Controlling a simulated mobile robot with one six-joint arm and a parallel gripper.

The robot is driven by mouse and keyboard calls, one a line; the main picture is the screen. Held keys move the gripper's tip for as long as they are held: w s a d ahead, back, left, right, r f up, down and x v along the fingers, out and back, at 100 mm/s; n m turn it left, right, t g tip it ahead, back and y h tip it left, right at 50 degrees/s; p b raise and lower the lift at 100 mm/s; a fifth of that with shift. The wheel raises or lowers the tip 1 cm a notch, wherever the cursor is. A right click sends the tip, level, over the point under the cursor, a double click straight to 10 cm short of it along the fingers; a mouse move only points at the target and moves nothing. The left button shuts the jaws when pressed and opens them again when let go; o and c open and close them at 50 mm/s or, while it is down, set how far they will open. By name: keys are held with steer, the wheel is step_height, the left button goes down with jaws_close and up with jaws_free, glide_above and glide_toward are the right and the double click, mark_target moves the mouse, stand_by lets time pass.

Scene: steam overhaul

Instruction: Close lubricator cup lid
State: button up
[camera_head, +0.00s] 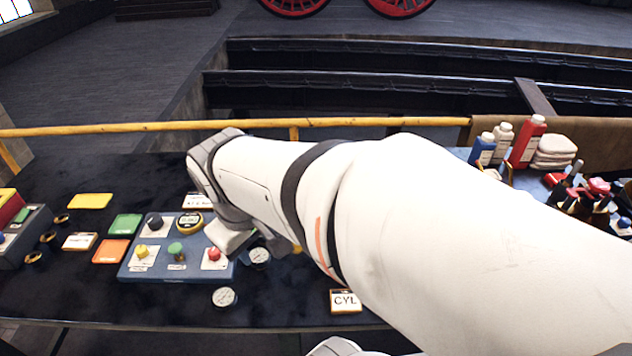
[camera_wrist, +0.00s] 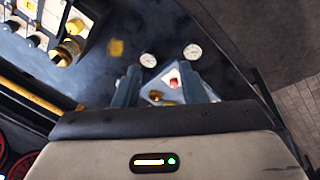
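My gripper (camera_wrist: 160,76) is open in the wrist view, with its two dark fingers apart and no object held. Between and beyond the fingers is part of a blue panel with a red knob (camera_wrist: 174,82) and a small brass-coloured part (camera_wrist: 155,97). In the head view my gripper (camera_head: 268,243) is low over the right end of the blue panel (camera_head: 130,271), largely hidden by my arm. I cannot pick out a lubricator cup or its lid with certainty; my arm covers the table's middle.
Loose gauges (camera_head: 223,297) and a CYL plate (camera_head: 345,301) lie near the front edge. Coloured plates (camera_head: 90,201) lie at the left. Bottles (camera_head: 527,142) and a crowded tool area stand at the right. A yellow rail (camera_head: 380,122) runs behind the dark table.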

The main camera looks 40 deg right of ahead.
steer(key=w+d+f+n+g+h+b, duration=0.1)
steer(key=w+d+f+n+g+h, duration=0.1)
steer(key=w+d+f+n+h, duration=0.45)
steer(key=w+d+f+n+g+h+b, duration=0.15)
steer(key=d+f+n+h, duration=0.25)
steer(key=d, duration=0.6)
steer(key=w+d+f+n+g+h+b, duration=0.1)
steer(key=w+d+f+n+g+h, duration=0.1)
steer(key=w+d+f+n+h, duration=0.45)
steer(key=s+d, duration=0.1)
steer(key=d, duration=0.2)
steer(key=s+d+m+p, duration=0.1)
steer(key=d, duration=0.2)
steer(key=s+d+r+m+y+p, duration=0.1)
steer(key=d, duration=0.2)
steer(key=shift+d, duration=0.2)
steer(key=shift+s, duration=0.1)
jaws_close()
